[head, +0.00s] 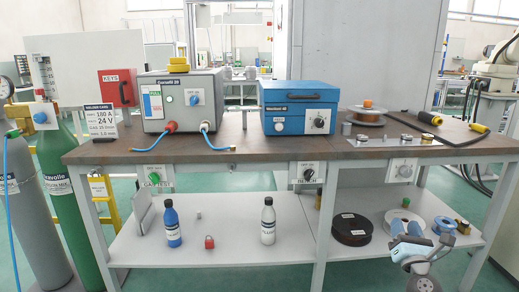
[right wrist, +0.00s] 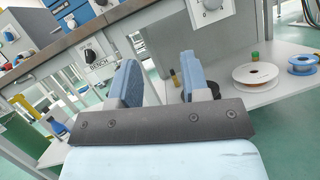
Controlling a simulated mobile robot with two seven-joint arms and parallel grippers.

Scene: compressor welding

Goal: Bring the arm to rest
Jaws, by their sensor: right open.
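My right gripper (head: 407,228) shows at the lower right of the head view, in front of the lower shelf and below the bench top. Its two blue fingers are apart. In the right wrist view the gripper (right wrist: 160,70) is open with nothing between its fingers. The right arm's grey and white links show beneath it at the picture's bottom edge. My left gripper is in neither view.
The bench (head: 250,152) carries a grey welder (head: 180,100), a blue case (head: 300,107) and a wire spool (head: 367,116). The lower shelf (head: 220,240) holds bottles, a red padlock (head: 209,242) and spools (head: 351,229). Gas cylinders (head: 70,190) stand at left.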

